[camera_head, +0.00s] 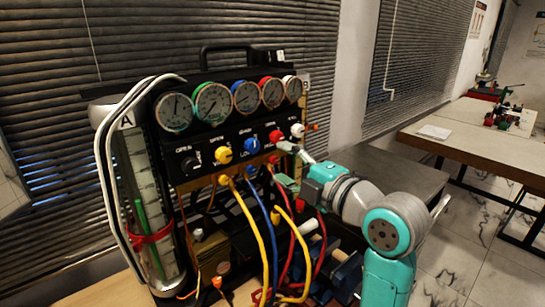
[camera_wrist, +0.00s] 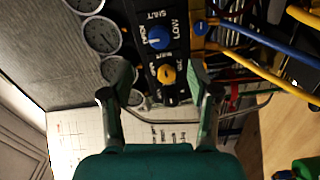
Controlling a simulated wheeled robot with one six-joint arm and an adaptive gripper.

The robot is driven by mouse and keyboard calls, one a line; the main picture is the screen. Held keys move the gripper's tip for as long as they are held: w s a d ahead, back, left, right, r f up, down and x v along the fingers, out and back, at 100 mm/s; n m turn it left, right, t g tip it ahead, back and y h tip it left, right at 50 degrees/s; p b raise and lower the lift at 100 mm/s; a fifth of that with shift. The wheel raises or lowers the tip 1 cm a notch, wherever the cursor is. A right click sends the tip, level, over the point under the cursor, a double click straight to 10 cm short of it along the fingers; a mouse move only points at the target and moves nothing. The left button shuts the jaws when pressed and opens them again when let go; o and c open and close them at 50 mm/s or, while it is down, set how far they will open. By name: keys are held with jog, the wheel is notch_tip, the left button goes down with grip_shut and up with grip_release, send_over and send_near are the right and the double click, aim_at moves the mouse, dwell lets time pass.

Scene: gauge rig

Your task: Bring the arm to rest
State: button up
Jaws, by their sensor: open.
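My gripper (camera_head: 286,166) is open in front of the right half of the gauge rig's black panel (camera_head: 204,142) in the head view. Its two fingers are spread apart, with nothing seen held between them. In the wrist view my gripper (camera_wrist: 160,78) shows its dark fingers on either side of a yellow knob (camera_wrist: 166,74). A blue knob (camera_wrist: 157,37) lies just above it in that picture. Whether a fingertip touches the rig cannot be told. In the head view my arm reaches in from the lower right, bent at the elbow.
Several round gauges (camera_head: 212,102) line the rig's top. Yellow hoses (camera_head: 249,226), a blue hose (camera_head: 267,240) and red hoses hang below the panel, close to my gripper. A clear cylinder (camera_head: 141,190) stands at left. A table (camera_head: 465,137) stands at right, with floor beside it.

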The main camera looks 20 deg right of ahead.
jog(key=shift+s+d, duration=0.1)
jog(key=shift+s, duration=0.35)
jog(key=s+f+m+h, duration=0.2)
jog(key=s+f+m, duration=0.25)
jog(key=f, duration=0.55)
jog(key=s+a+f+m+h, duration=0.1)
jog(key=s+f+m, duration=0.35)
jog(key=f, duration=0.55)
jog(key=s+f+m+h, duration=0.2)
jog(key=s+f+m, duration=0.25)
jog(key=f, duration=0.55)
jog(key=s+a+f+m+g, duration=0.1)
jog(key=s+f+m, duration=0.2)
jog(key=s, duration=1.1)
jog(key=s+a+f+m+g, duration=0.1)
jog(key=s+f+m, duration=0.2)
jog(key=s, duration=1.2)
jog(key=shift+a+f+h, duration=0.3)
jog(key=shift+a+f, duration=0.05)
jog(key=shift+f, duration=0.2)
jog(key=shift+a+m, duration=0.1)
jog(key=shift+m, duration=0.15)
